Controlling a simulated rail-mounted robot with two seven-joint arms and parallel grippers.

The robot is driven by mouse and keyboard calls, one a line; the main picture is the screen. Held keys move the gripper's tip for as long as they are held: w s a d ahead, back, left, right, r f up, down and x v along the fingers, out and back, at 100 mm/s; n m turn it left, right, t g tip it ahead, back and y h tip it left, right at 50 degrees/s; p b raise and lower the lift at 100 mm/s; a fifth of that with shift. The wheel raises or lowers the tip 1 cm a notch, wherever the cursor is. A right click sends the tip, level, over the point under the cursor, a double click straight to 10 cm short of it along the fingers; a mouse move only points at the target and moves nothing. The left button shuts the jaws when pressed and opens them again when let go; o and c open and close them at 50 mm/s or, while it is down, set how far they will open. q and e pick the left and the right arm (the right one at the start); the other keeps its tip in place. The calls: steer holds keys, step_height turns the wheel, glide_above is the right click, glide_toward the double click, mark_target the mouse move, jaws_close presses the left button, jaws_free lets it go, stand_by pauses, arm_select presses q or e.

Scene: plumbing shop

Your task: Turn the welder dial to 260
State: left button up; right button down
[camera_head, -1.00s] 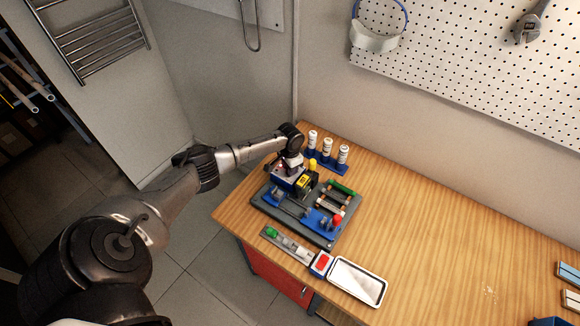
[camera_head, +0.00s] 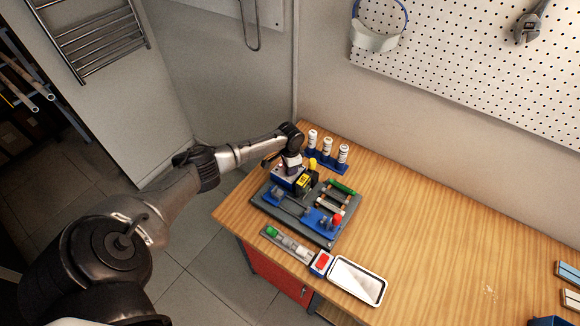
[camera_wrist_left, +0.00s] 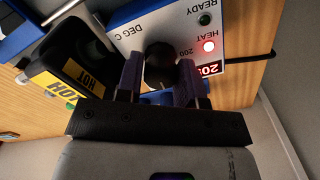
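The welder (camera_head: 286,179) is a blue and white box at the back left of the grey board on the bench. In the left wrist view its white panel (camera_wrist_left: 227,25) is upside down, marked DEG C, HEAT and READY. The HEAT lamp is lit red; the READY lamp looks dark green. The red display (camera_wrist_left: 210,69) is partly cut by a finger; its digits seem to begin with 20. The black round dial (camera_wrist_left: 160,62) sits between the fingertips of my left gripper (camera_wrist_left: 160,78), which appear to touch both its sides. A 200 mark shows beside it. My right gripper is out of view.
A black block with a yellow HOT label (camera_wrist_left: 85,75) is close beside the left fingers. White bottles (camera_head: 328,150) stand in a blue rack behind the welder. A white tray (camera_head: 340,292) lies at the front. The bench's right side (camera_head: 440,230) is mostly clear.

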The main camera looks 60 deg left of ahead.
arm_select(q)
steer(key=o, duration=0.4)
steer(key=shift+c, duration=0.2)
step_height(320, 180, up, 14)
stand_by(0.5)
steer(key=shift+f, duration=0.1)
stand_by(0.4)
